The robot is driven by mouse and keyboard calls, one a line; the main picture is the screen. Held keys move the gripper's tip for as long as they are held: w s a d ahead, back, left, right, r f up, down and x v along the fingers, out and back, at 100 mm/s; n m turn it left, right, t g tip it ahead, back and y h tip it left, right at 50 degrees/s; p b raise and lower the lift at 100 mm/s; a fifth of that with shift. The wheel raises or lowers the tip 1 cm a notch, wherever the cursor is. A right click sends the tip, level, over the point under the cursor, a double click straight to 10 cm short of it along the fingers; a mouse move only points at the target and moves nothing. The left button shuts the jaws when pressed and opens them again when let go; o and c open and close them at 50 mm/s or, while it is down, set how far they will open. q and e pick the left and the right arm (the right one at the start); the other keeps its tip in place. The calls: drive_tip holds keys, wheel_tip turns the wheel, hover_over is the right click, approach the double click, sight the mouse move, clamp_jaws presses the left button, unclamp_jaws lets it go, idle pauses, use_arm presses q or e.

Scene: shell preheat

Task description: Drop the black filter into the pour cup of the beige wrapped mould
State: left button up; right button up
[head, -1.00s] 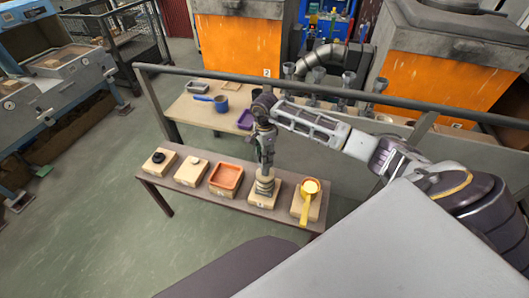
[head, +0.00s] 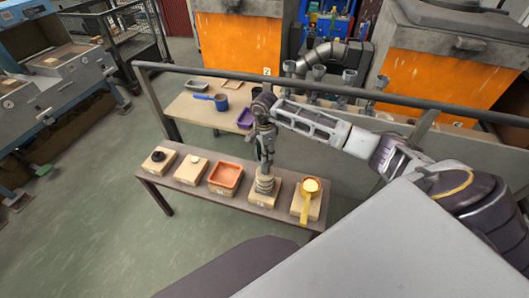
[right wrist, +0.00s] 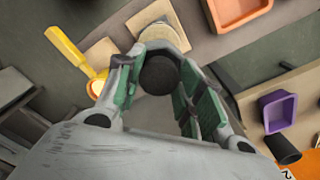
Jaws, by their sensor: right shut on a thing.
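My right gripper (right wrist: 160,82) is shut on the black filter (right wrist: 159,75), a dark round piece between its green finger pads. In the head view this gripper (head: 265,163) points down just above a round, stacked, beige-grey thing (head: 264,185) on a wooden block. That thing also shows beyond the filter in the right wrist view (right wrist: 158,33). Grey funnel-like cups (head: 319,72) stand in a row behind the rail. I cannot tell which belongs to the beige wrapped mould, as their lower parts are largely hidden. My left gripper is not in view.
The front bench (head: 150,172) also bears black rings (head: 158,156), a white puck (head: 195,159), an orange tray (head: 225,175) and a yellow ladle (head: 307,197) on blocks. A rail (head: 210,76) crosses behind my right arm.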

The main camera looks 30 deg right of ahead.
idle(0.3)
drive_tip(key=o, duration=0.8)
drive_tip(key=shift+r, duration=6)
